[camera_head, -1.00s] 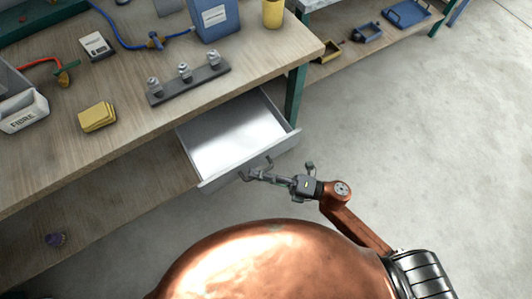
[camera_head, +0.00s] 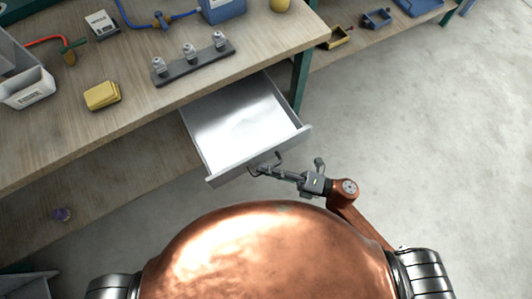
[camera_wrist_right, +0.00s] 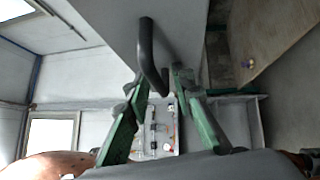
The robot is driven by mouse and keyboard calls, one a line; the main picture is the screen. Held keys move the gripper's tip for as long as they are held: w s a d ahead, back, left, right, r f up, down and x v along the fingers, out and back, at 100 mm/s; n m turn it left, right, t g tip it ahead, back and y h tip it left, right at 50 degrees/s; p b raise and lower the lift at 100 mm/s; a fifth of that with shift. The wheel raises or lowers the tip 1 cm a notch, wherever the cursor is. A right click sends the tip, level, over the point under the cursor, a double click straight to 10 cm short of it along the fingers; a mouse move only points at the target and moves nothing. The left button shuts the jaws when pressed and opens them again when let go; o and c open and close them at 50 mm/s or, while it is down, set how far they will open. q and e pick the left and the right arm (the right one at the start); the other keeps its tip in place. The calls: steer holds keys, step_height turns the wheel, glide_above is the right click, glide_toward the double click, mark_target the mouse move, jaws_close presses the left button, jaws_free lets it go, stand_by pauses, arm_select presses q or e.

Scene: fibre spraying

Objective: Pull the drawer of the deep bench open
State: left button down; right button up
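The drawer (camera_head: 240,154) of the deep bench (camera_head: 150,125) is pulled well out under the bench's right part. It is grey-white and its inside looks empty. My right gripper (camera_head: 266,166) is at the drawer front, around the dark bar handle. In the right wrist view the handle (camera_wrist_right: 149,52) runs between the two green fingers of my right gripper (camera_wrist_right: 157,82), which are closed in around it. Contact on both sides is hard to make out there. My left gripper is not in view.
On the bench top are a yellow block (camera_head: 102,95), a rack with several metal fittings (camera_head: 195,62), a white bin (camera_head: 28,88) and a blue container (camera_head: 222,8). A second bench stands at the upper right. The grey floor (camera_head: 430,150) at right is clear.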

steer(key=v, duration=1.2)
stand_by(0.5)
